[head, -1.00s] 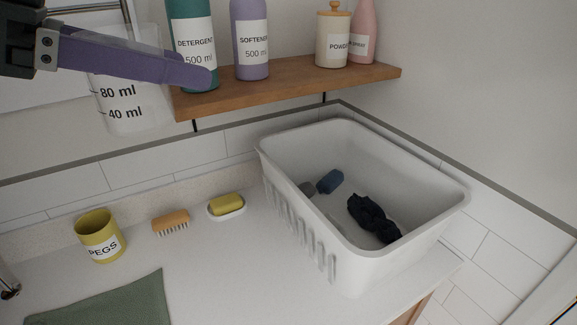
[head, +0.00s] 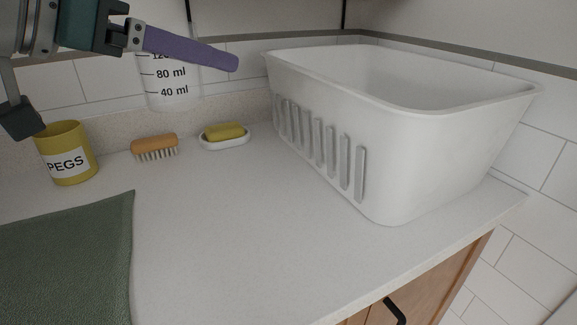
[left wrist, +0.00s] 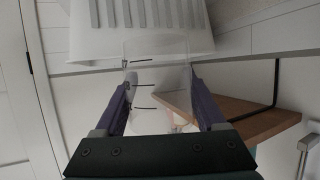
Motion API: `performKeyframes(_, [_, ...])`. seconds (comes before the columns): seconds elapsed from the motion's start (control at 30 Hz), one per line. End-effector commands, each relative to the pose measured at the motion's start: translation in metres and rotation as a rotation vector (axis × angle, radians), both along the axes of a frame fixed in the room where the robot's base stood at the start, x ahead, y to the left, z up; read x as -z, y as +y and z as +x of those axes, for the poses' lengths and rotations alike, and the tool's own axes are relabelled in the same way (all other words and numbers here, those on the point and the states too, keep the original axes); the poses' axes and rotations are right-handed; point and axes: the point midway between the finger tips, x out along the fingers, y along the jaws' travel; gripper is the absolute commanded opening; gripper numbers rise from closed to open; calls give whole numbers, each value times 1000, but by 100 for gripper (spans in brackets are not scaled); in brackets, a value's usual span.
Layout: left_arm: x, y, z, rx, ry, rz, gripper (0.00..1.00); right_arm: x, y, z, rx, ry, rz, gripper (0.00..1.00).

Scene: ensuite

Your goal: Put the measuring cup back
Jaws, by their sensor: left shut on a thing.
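The measuring cup (head: 172,82) is clear, with black ml marks. It is upright in the head view, in front of the tiled wall and above the back of the counter. I cannot tell whether its base touches anything. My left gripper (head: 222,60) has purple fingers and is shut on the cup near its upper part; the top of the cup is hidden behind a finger. In the left wrist view the cup (left wrist: 158,88) sits between the two fingers (left wrist: 162,82). My right gripper is not in view.
A large white basket (head: 440,150) stands at the right of the counter. A soap dish (head: 224,142), a brush (head: 155,147) and a yellow pegs cup (head: 67,155) line the back. A green cloth (head: 70,255) lies front left. The wooden shelf (left wrist: 255,125) shows in the wrist view. Mid-counter is clear.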

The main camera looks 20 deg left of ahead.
Motion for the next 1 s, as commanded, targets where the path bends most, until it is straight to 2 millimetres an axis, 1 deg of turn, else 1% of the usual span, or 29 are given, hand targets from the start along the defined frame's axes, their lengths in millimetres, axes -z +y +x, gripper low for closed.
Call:
performKeyframes(0.03, [14,0,0,-1,7,-4,13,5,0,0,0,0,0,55])
performKeyframes(0.17, [52,0,-1,-2,9,-5,13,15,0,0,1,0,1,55])
performKeyframes(0.3, [94,0,-1,-3,10,-5,13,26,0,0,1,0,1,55])
performKeyframes(0.4, [120,0,-1,-3,7,-3,13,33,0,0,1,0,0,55])
performKeyframes(0.53, [142,0,-1,-2,5,0,13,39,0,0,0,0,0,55])
performKeyframes(0.67, [151,0,-1,0,3,0,13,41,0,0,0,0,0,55])
performKeyframes(0.9, [187,0,-1,-2,3,0,13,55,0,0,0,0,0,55])
performKeyframes(1.0, [193,0,-1,-2,3,2,13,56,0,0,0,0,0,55])
